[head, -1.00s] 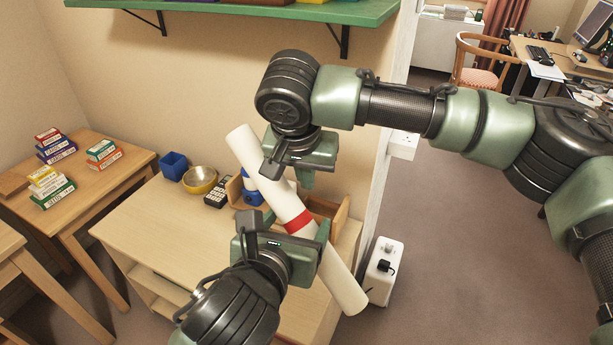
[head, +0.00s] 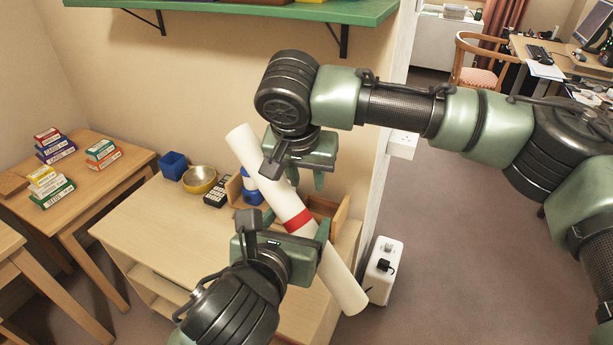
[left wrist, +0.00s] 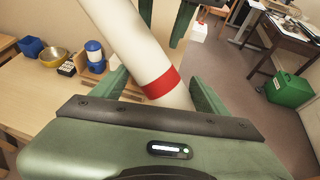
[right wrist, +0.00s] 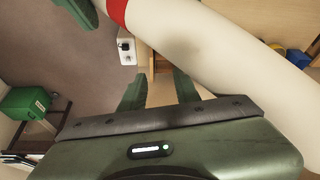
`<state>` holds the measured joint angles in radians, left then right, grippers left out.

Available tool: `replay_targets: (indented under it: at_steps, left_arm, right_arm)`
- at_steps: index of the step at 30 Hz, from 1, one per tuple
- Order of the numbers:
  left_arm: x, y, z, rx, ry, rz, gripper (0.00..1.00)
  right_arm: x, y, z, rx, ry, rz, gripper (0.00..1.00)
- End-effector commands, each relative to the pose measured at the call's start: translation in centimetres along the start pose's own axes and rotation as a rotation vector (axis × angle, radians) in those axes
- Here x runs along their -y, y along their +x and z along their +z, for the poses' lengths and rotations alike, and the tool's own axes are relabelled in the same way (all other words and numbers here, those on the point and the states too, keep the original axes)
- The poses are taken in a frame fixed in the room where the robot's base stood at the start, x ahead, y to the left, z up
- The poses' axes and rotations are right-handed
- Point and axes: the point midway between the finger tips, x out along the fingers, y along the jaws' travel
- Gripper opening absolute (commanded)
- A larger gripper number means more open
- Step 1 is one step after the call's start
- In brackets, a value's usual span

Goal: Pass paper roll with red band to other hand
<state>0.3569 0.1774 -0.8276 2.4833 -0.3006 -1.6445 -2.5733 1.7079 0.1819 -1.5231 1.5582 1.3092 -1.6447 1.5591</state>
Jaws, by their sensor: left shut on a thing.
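The white paper roll with a red band (head: 250,155) is held in the air, slanting from upper left to lower right, above the low wooden desk. My left gripper (head: 293,228) is shut on the roll by the red band; in the left wrist view the roll (left wrist: 120,35) passes between its fingers. My right gripper (head: 305,180) is just above and to the right of the roll's upper part. In the right wrist view its fingers (right wrist: 158,90) are apart with nothing between them, and the roll (right wrist: 225,50) runs beside them.
The low wooden desk (head: 150,225) holds a blue cup (head: 172,165), a metal bowl (head: 200,180) and a black calculator (head: 217,191). A side table (head: 90,185) bears small boxes. A green shelf (head: 250,12) hangs above. A white unit (head: 383,270) stands on the floor.

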Motion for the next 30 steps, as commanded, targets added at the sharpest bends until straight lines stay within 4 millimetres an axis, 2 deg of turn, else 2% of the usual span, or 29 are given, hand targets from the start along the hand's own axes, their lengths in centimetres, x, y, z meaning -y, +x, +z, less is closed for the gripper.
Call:
replay_targets:
  at_steps: [1, 3, 16, 22, 30]
  left_arm:
    - [0.5, -0.4, 1.1, 0.036, 0.01, -0.02, 0.34]
    - [0.5, -0.4, 1.1, 0.036, 0.01, -0.02, 0.34]
    - [0.5, -0.4, 1.0, 0.034, 0.01, -0.021, 0.34]
    - [0.6, -0.4, 0.9, 0.03, 0.011, -0.022, 0.33]
    - [0.6, -0.2, 0.5, 0.02, 0.013, -0.023, 0.23]
  right_arm:
    - [0.0, 0.6, 0.5, 0.01, -0.008, 0.007, 0.48]
    - [0.0, 0.6, 0.5, 0.01, -0.008, 0.007, 0.66]
    - [0.1, 0.0, 0.6, 0.01, -0.009, 0.004, 0.66]
    - [0.3, -3.1, 0.6, 0.009, -0.012, -0.002, 0.66]
    - [0.4, -8.5, 0.4, 0.005, -0.011, -0.007, 0.66]
